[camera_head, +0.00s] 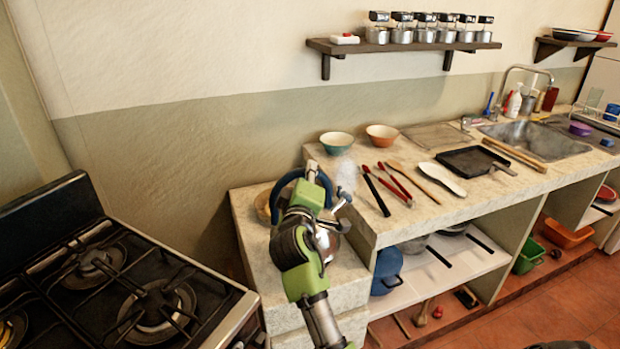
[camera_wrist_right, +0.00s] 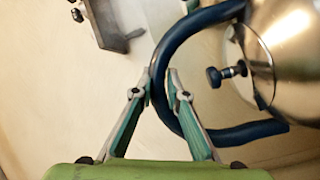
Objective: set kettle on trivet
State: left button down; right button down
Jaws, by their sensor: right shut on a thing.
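My right gripper (camera_head: 312,180) is shut on the dark blue curved handle (camera_head: 284,188) of the kettle. In the right wrist view the fingers (camera_wrist_right: 161,84) close around the handle, and the shiny metal kettle (camera_wrist_right: 290,50) hangs beside them with a dark knob on its lid. In the head view the gripper and arm hide most of the kettle (camera_head: 329,243). A round tan edge, probably the trivet (camera_head: 262,207), shows on the low counter behind the handle. I cannot tell whether the kettle touches it. My left gripper is out of view.
A gas stove (camera_head: 120,285) stands at the left. The higher counter (camera_head: 345,205) to the right holds two bowls, red-handled utensils (camera_head: 393,183) and a black pan (camera_head: 472,161). A wall shelf (camera_head: 400,45) with canisters hangs above. The low counter's front part is bare.

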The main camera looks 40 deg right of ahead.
jog(key=w+d+f, duration=0.1)
jog(key=f, duration=0.1)
jog(key=w+f, duration=0.1)
jog(key=w, duration=0.1)
jog(key=w+d+f, duration=0.1)
jog(key=w+f, duration=0.1)
jog(key=shift+d+f+b, duration=0.3)
jog(key=shift+b, duration=0.1)
jog(key=shift+w+f, duration=0.1)
jog(key=shift+f, duration=1.45)
jog(key=c, duration=2.2)
grip_release()
jog(key=shift+f, duration=0.4)
jog(key=shift+c, duration=0.2)
jog(key=shift+o, duration=1.3)
jog(key=shift+s+a+r, duration=0.1)
jog(key=shift+s+r, duration=0.05)
jog(key=shift+s, duration=0.05)
